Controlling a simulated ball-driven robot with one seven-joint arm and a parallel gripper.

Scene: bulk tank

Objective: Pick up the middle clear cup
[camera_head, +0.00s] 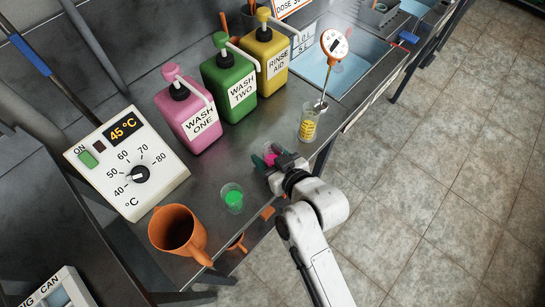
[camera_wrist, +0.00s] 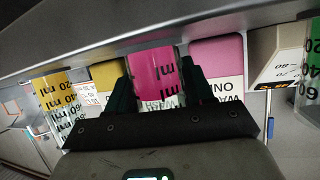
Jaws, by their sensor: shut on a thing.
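Three clear measuring cups stand in a row along the counter's front. The middle clear cup (camera_head: 269,157) holds pink liquid and is partly hidden by my gripper (camera_head: 274,160). In the wrist view, the cup (camera_wrist: 152,72) sits between the two dark fingers of my gripper (camera_wrist: 158,82), which is shut on it. The wrist picture is upside down, and the cup's base shows near the counter. I cannot tell whether it is lifted clear. The green-filled cup (camera_head: 232,198) is to the left and the yellow-filled cup (camera_head: 308,124) to the right.
Pink (camera_head: 188,115), green (camera_head: 230,82) and yellow (camera_head: 263,62) pump bottles stand behind the cups. An orange jug (camera_head: 172,230) and a temperature control box (camera_head: 125,165) are on the left. A thermometer (camera_head: 334,45) stands in the yellow-filled cup or just behind it. A sink (camera_head: 340,75) lies beyond.

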